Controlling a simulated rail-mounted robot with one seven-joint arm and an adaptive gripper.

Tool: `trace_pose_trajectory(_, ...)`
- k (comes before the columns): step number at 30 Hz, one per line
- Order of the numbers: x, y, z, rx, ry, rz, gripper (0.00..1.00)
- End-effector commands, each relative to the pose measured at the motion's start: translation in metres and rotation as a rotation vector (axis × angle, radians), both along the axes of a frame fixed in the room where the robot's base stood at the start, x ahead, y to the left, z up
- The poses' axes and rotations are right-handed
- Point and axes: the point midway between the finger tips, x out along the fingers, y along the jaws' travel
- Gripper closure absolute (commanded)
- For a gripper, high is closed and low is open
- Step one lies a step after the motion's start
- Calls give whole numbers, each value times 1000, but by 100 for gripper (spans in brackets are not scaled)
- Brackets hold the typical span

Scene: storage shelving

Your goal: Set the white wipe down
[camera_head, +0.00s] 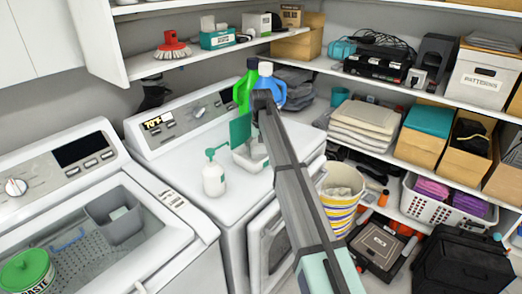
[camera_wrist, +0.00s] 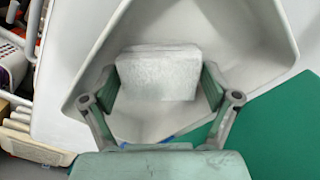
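The white wipe (camera_wrist: 158,75) shows in the wrist view as a pale, thick folded block between the two green finger pads of my gripper (camera_wrist: 160,85). The pads meet its left and right edges, so the gripper looks shut on it. The wipe is inside or just over an open white tub (camera_wrist: 255,45); I cannot tell whether it touches the bottom. In the head view the tub (camera_head: 249,160) stands on the right-hand washer top with its green lid (camera_head: 240,130) raised. There my arm hides the gripper and the wipe.
A white pump bottle (camera_head: 214,180) stands left of the tub on the machine top (camera_head: 200,145). A striped basket (camera_head: 342,185) is at the right. The shelf (camera_head: 160,62) overhangs the back.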

Motion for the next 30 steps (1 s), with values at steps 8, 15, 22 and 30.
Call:
trace_pose_trajectory(8, 0, 0, 0, 0, 0, 0, 0)
trace_pose_trajectory(15, 1, 0, 10, 0, -1, 0, 0)
trace_pose_trajectory(22, 2, 1, 46, 0, -2, 0, 0)
trace_pose_trajectory(30, 2, 1, 97, 0, -2, 0, 0)
